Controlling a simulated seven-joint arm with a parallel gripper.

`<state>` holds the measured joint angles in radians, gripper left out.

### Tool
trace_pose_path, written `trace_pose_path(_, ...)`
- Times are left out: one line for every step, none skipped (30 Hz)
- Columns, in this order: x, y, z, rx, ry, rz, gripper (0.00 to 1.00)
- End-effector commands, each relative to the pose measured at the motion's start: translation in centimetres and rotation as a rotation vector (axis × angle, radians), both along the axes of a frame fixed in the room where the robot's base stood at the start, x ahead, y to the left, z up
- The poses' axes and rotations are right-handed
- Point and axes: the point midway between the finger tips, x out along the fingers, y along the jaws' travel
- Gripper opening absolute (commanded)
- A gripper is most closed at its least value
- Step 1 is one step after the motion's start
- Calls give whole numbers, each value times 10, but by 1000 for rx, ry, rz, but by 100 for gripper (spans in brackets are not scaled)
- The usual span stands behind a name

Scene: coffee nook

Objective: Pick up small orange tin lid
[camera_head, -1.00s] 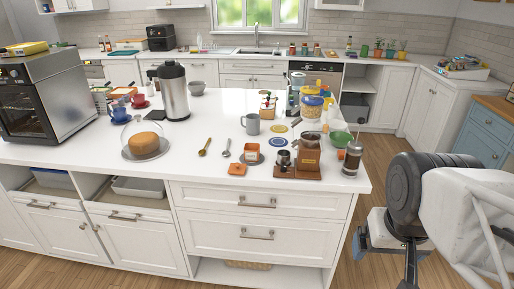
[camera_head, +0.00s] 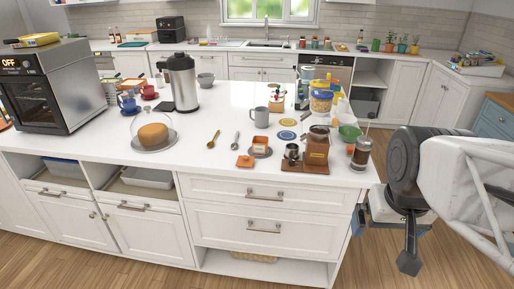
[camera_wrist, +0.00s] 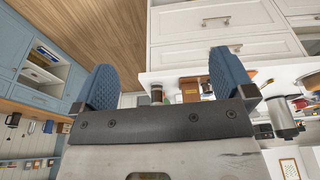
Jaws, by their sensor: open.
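The small orange tin lid (camera_head: 245,161) lies flat on the white island counter near its front edge. The lid cannot be made out in the wrist view.
A coffee grinder (camera_head: 317,146) on a wooden base and a French press (camera_head: 361,152) stand right of the lid. Two spoons (camera_head: 213,140) lie to its left, with a glass-domed cake (camera_head: 153,134) further left. The counter front by the lid is clear.

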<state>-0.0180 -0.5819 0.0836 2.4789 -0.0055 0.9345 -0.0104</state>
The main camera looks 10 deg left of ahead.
Motion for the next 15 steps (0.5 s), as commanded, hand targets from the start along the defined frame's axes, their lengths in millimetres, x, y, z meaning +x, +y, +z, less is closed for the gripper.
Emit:
trace_pose_path(10,3,2,0,5,14,100)
trace_pose_path(17,5,4,-1,6,24,100)
trace_pose_path(26,8,6,-1,7,38,100)
trace_pose_path(33,11,7,-2,9,50,100)
trace_pose_path(41,14,9,-1,9,61,100)
trace_pose_path(50,17,11,-2,13,77,100)
trace_pose_path(58,20,13,-2,14,87,100)
trace_pose_path(66,23,14,-3,15,99,100)
trace_pose_path(76,28,15,-2,17,115,100)
trace_pose_path(83,31,16,-3,18,127,100)
trace_pose_path(91,34,16,-4,19,138,100)
trace_pose_path(101,39,18,-4,20,152,100)
trace_pose_path(109,42,18,-4,21,164,100)
trace_pose_path(116,46,19,-4,22,177,100)
trace_pose_path(126,51,19,-5,23,191,100)
